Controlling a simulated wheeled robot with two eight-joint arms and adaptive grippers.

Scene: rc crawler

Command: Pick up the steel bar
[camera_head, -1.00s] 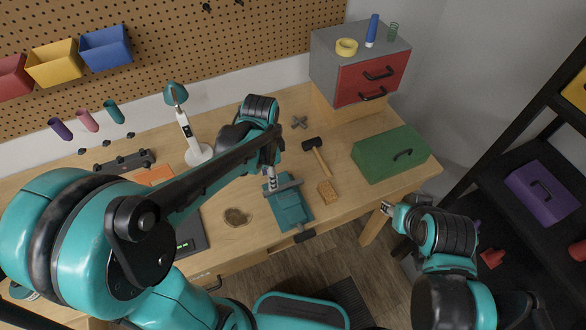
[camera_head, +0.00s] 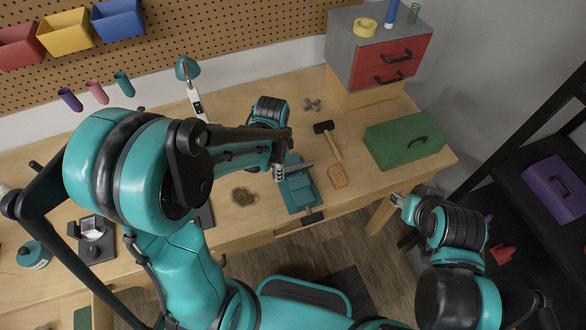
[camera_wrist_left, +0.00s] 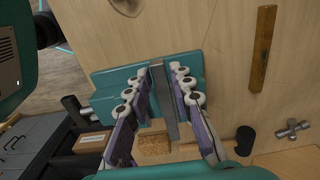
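The steel bar (camera_head: 302,167) is a grey flat bar lying across the top of the teal vise (camera_head: 301,198) on the workbench. In the left wrist view, the bar (camera_wrist_left: 165,108) runs lengthwise between the two fingers of my left gripper (camera_wrist_left: 160,92), over the vise (camera_wrist_left: 108,82). The fingers are spread, with a gap visible at least on the left side of the bar. In the head view, my left gripper (camera_head: 279,173) is at the bar and hides part of it. My right gripper (camera_head: 397,200) is off the bench's front edge, away from the bar; its fingers are too small to judge.
A mallet (camera_head: 328,138), a tan block (camera_head: 338,177) and a metal cross-shaped piece (camera_head: 312,105) lie near the vise. A green toolbox (camera_head: 404,140) stands to the right. A lamp (camera_head: 188,70) stands behind my left arm. A wooden strip (camera_wrist_left: 262,50) lies on the bench.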

